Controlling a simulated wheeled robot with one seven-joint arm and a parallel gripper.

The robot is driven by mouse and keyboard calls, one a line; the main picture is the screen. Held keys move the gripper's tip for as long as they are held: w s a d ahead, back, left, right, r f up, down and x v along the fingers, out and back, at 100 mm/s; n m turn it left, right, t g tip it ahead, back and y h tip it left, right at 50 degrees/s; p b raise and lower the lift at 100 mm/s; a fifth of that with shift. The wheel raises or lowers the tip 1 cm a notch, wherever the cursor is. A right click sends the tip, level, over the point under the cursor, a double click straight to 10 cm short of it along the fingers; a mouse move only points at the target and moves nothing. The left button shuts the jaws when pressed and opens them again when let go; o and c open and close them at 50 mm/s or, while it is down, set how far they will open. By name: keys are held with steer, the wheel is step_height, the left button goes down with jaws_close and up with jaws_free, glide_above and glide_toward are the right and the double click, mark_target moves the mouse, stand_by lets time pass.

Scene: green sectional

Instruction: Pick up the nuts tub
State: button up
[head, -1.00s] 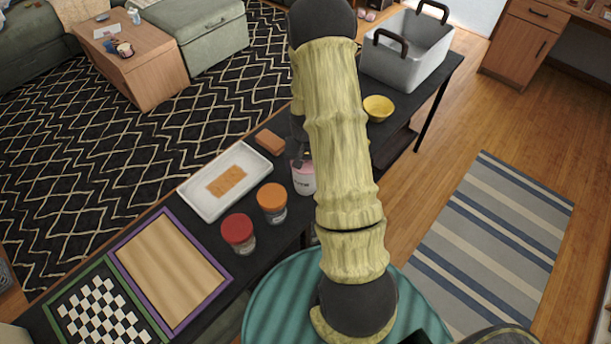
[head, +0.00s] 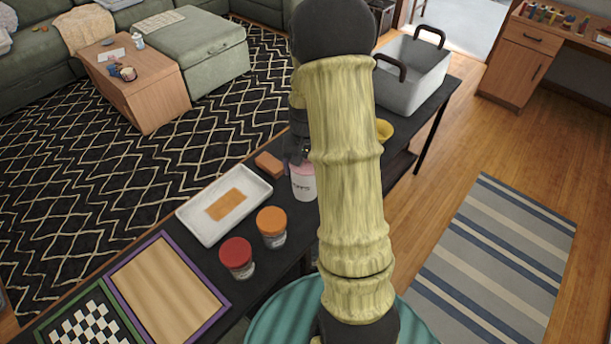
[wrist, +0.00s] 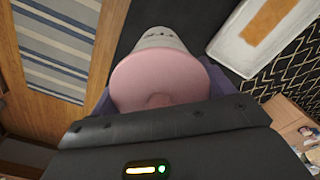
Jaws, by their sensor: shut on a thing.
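A white tub with a pink lid (head: 303,186) is in my gripper, over the dark table; its lettering is too small to read surely. Its pink lid also shows large in the wrist view (wrist: 165,78). My gripper (head: 298,158) comes down from above and is shut on this tub, a finger at each side of the lid. The tub seems held a little above the table. An orange-lidded tub (head: 272,228) and a red-lidded tub (head: 237,258) stand on the table to its lower left. My arm hides part of the table to the right.
A white tray (head: 191,217) with an orange-brown slab and a brown block (head: 268,164) lie close to the tub. A yellow bowl (head: 384,130) and a grey basket (head: 410,90) stand farther back. A wooden board (head: 168,285) and a checkered board (head: 88,325) lie at the front left.

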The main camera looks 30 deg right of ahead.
steer(key=shift+r, duration=0.15)
stand_by(0.5)
steer(key=n+p, duration=0.1)
steer(key=n, duration=0.2)
steer(key=shift+r+n, duration=0.1)
steer(key=shift+n, duration=0.2)
steer(key=shift+n+p, duration=0.3)
steer(key=shift+n, duration=0.8)
steer(key=n+p, duration=0.1)
steer(key=n, duration=0.2)
steer(key=shift+p, duration=0.4)
steer(key=shift+n+p, duration=0.5)
steer(key=shift+n, duration=0.8)
